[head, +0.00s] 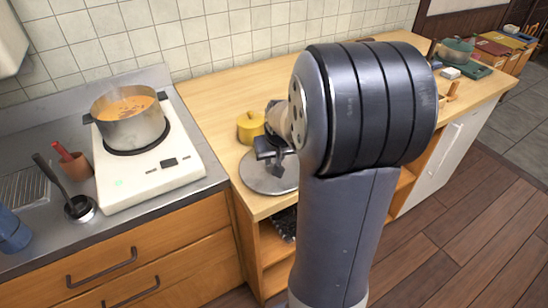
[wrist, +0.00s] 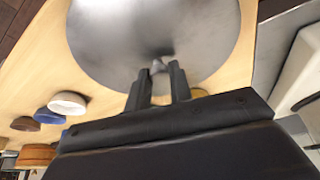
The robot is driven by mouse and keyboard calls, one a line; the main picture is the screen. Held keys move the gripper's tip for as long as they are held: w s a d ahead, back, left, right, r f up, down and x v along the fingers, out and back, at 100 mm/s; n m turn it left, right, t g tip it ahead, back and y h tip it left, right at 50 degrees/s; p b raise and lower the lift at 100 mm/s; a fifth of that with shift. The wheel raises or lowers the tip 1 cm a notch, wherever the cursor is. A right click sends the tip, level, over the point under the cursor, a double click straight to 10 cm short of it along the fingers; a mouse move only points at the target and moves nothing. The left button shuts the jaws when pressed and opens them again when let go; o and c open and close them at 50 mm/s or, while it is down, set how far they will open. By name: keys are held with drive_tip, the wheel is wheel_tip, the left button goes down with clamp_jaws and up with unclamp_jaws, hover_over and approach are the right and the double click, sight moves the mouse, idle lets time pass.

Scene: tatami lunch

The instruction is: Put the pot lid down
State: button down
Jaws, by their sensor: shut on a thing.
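The pot lid (head: 262,178) is a flat grey metal disc with a small knob. In the head view it is over the front left of the wooden counter (head: 210,95), close to the front edge. I cannot tell whether it touches the wood. My gripper (head: 272,158) is above the lid and shut on its knob. The wrist view shows the lid (wrist: 155,35) large, with its knob between the fingertips of my gripper (wrist: 158,72). My arm hides the lid's right side in the head view. The open steel pot (head: 132,130) holds orange soup and stands on the cooker.
A yellow pot (head: 250,128) stands just behind the lid. The white cooker (head: 150,178) is to the left, with a ladle (head: 80,207) and a brown cup (head: 76,166) beside it. White (wrist: 68,103), blue (wrist: 48,117) and brown (wrist: 25,124) round items sit on the wood.

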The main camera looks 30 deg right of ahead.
drive_tip(key=c, duration=1.3)
unclamp_jaws()
drive_tip(key=shift+f, duration=0.1)
drive_tip(key=shift+r, duration=0.25)
drive_tip(key=p+v, duration=0.1)
drive_tip(key=v, duration=1)
drive_tip(key=shift+s+r, duration=0.3)
drive_tip(key=shift+r, duration=0.05)
drive_tip(key=shift+f, duration=0.1)
